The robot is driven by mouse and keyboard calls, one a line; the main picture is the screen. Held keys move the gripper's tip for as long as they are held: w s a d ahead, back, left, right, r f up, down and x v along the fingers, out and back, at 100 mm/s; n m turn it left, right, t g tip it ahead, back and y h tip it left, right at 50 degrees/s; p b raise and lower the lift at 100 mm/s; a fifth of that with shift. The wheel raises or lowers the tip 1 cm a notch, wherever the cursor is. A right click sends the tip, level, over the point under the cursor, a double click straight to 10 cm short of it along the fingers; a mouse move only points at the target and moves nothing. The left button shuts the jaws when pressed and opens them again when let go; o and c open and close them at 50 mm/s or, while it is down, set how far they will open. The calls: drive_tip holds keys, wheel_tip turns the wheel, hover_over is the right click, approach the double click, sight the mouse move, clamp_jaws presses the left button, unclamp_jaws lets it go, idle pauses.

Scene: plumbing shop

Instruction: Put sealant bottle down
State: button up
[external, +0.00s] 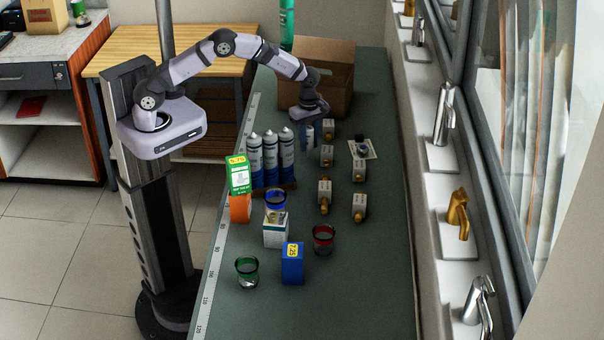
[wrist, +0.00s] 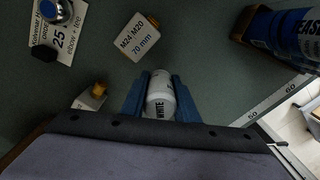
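A small white and blue bottle (external: 307,138), which I take for the sealant bottle, is under my gripper (external: 309,122) toward the back of the green bench. In the wrist view its white top (wrist: 160,97), with the word WHITE on it, sits between the two blue fingers of my gripper (wrist: 160,90). The fingers press close on both sides and look shut on it. The bottle's lower part is hidden in the wrist view. I cannot tell whether its base touches the bench.
Several labelled blocks with brass fittings (external: 325,193) stand to the right and front. A card with a dark-capped item (external: 361,149) lies right. Blue and white cartridges (external: 270,158) stand in a wooden holder front left. A cardboard box (external: 318,72) is behind. Cups and cartons occupy the front.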

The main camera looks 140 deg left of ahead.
sight(309, 127)
drive_tip(key=shift+r, duration=0.1)
clamp_jaws()
drive_tip(key=shift+r+b, duration=0.3)
drive_tip(key=shift+r, duration=0.1)
wheel_tip(309, 127, up, 9)
drive_tip(key=shift+r+b, duration=0.1)
drive_tip(key=shift+b, duration=1.15)
